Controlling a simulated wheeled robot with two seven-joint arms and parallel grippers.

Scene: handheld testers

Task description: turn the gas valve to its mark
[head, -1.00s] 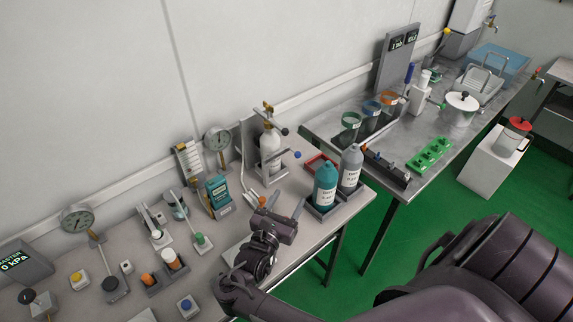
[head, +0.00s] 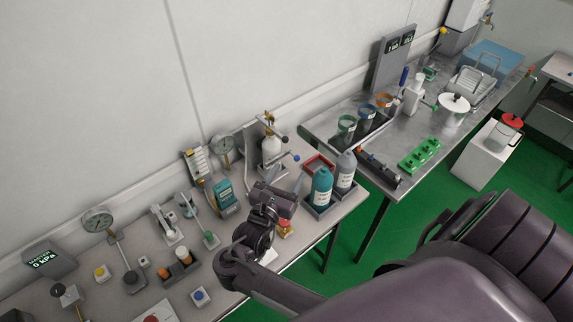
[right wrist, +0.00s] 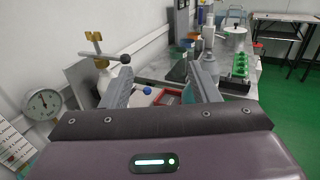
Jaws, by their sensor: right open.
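A pale gas cylinder (head: 270,147) stands against a grey back plate at the back of the near bench. It has a brass valve top (head: 268,118) and a dark side handle. A lever with a blue ball end (head: 295,157) sticks out to its right. In the right wrist view the brass valve (right wrist: 97,42) is at upper left and the blue ball (right wrist: 147,90) shows between the fingers. I cannot read any mark. My right gripper (right wrist: 162,85) is open and empty, in front of the cylinder and apart from it. My left gripper is not in view.
Teal (head: 319,187) and grey (head: 345,170) bottles stand in a tray right of the right gripper. A red tray (head: 319,164) lies behind the bottles. A metal bench stands beyond a gap.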

